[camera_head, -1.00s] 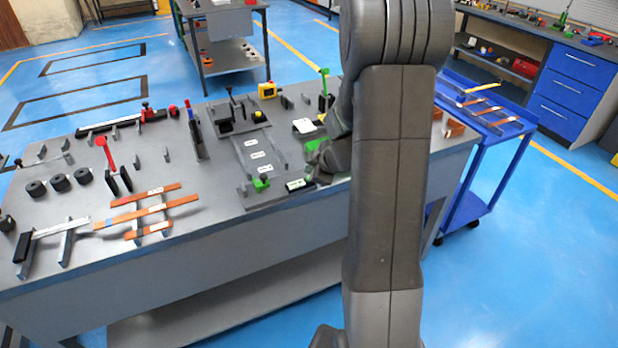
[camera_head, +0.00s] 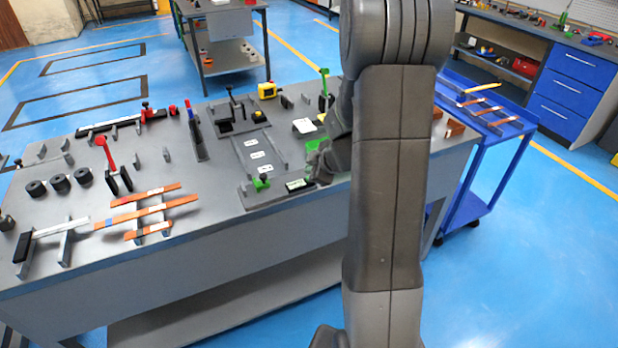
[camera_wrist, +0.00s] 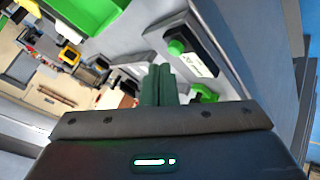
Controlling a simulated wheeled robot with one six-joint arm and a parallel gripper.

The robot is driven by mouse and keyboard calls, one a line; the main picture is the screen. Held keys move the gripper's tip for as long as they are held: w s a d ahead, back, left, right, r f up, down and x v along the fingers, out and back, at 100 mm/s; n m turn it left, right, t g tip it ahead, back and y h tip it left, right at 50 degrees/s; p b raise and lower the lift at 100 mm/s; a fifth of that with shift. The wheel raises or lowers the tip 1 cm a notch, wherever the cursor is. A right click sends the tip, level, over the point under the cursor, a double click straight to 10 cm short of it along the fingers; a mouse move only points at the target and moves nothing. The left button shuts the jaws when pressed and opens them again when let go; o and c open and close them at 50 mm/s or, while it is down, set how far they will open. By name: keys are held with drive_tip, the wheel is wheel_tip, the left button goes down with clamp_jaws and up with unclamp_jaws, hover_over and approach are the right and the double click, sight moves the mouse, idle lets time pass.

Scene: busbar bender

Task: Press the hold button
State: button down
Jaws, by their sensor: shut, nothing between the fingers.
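A round green button (camera_wrist: 176,46) sits on a grey block with a white label (camera_wrist: 198,64) in the wrist view; the label is too small to read. I cannot tell whether this is the hold button. My gripper (camera_wrist: 162,68) is shut and empty, its dark green fingers just short of the button in the picture. I see no clear contact. In the head view my gripper (camera_head: 318,166) is low over the bench's front right part, partly hidden by my arm. A green knob (camera_head: 262,184) and a dark labelled plate (camera_head: 297,184) are to its left.
A green part (camera_head: 314,144) is close behind my gripper. A blue cart (camera_head: 480,150) stands to the right.

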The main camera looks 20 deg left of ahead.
drive_tip(key=shift+f+b, duration=0.95)
drive_tip(key=shift+b, duration=0.95)
idle(0.4)
idle(0.4)
drive_tip(key=shift+r, duration=0.95)
drive_tip(key=shift+r+p, duration=1.35)
drive_tip(key=shift+r, duration=1.15)
wheel_tip(320, 180, down, 2)
drive_tip(key=shift+f+b, duration=0.15)
drive_tip(key=shift+b, duration=0.4)
drive_tip(key=shift+r+p, duration=0.2)
drive_tip(key=shift+p, duration=0.8)
drive_tip(key=p, duration=0.5)
drive_tip(key=shift+r, duration=0.2)
